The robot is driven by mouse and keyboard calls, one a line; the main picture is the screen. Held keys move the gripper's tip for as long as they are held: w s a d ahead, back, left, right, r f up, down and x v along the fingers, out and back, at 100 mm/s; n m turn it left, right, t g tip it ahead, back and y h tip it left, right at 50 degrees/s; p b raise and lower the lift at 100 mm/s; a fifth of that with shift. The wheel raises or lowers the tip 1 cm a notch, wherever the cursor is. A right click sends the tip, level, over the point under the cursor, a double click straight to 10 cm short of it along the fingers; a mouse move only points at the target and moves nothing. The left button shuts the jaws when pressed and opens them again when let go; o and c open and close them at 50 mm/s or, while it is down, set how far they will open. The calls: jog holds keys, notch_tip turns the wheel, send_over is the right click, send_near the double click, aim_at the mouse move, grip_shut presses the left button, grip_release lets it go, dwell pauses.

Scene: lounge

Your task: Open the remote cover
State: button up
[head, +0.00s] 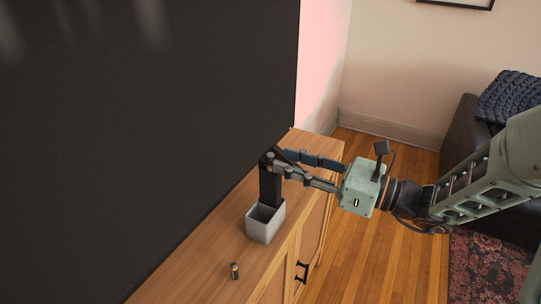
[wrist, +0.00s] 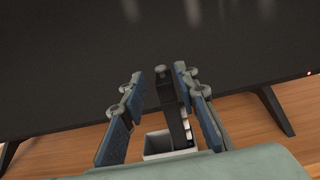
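The black remote (head: 270,187) stands upright in a small grey box on the wooden cabinet; it also shows in the wrist view (wrist: 171,98). Its lower end is hidden inside the box. My gripper (head: 278,159) reaches in from the right at the remote's upper end. In the wrist view, the fingertips of my gripper (wrist: 171,70) lie on either side of the remote's upper part. I cannot tell whether they press on it. I cannot make out the remote's cover or whether it is open.
The grey box (head: 264,226) sits near the cabinet's front edge. A small battery (head: 235,271) stands on the cabinet top (head: 205,262) nearer the camera. A large dark television (head: 150,120) stands close behind. A dark sofa (head: 462,132) is at the right, with wooden floor between.

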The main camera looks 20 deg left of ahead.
aim_at(271, 154)
jog(key=a, duration=0.5)
jog(key=shift+w, duration=0.3)
grip_shut()
